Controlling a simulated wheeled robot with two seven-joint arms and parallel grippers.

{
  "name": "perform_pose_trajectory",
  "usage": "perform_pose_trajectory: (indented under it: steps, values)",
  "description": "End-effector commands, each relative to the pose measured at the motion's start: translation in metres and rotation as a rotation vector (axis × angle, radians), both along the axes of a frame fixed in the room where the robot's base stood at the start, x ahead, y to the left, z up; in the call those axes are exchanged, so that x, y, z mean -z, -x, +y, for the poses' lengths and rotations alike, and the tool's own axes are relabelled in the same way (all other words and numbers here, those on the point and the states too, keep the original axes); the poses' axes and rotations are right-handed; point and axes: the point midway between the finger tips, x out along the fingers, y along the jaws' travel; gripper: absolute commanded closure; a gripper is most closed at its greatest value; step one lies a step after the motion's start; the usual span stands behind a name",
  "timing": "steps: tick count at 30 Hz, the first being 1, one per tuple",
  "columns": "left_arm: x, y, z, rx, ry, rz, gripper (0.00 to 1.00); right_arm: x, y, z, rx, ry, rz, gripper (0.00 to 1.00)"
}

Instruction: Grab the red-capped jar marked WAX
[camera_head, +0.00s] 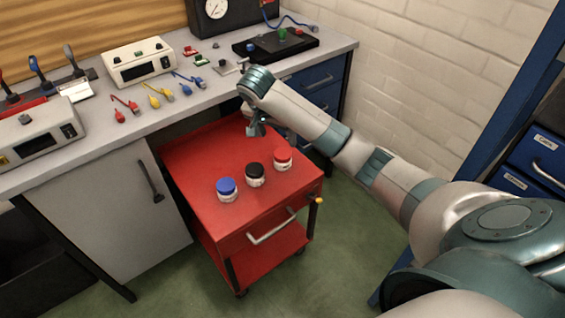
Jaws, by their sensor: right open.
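The red-capped jar (283,157) stands upright on the red cart (205,160), rightmost of three jars. Its label is too small to read. A black-capped jar (255,173) stands to its left, and a blue-capped jar (227,188) stands further left, nearest the cart's front left. My right gripper (256,130) hangs over the back part of the cart top, behind the jars and apart from them. It is open with nothing seen between its fingers. My right arm reaches in from the right and hides part of the cart's back edge. My left gripper is not in view.
A grey workbench (110,130) runs behind the cart, holding coloured cables, a white meter box (138,62) and a black board (275,46). Blue drawers (318,78) sit under its right end. A white brick wall stands at right. The cart top left of the jars is clear.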

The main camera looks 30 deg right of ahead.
Motion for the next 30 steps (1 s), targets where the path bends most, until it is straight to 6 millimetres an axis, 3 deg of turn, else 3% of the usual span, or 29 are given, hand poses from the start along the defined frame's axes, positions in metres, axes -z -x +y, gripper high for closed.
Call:
perform_pose_trajectory:
  steps: [4, 15, 30]
  values:
    - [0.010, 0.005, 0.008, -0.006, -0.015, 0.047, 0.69, 0.029, -0.005, -0.009, 0.001, -0.001, 0.003, 0.29]
    - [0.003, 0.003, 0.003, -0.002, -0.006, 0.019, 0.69, 0.080, -0.017, -0.028, 0.000, 0.000, 0.001, 0.29]
    - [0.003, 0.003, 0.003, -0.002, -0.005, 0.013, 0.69, 0.090, -0.020, -0.031, 0.000, 0.000, -0.001, 0.29]
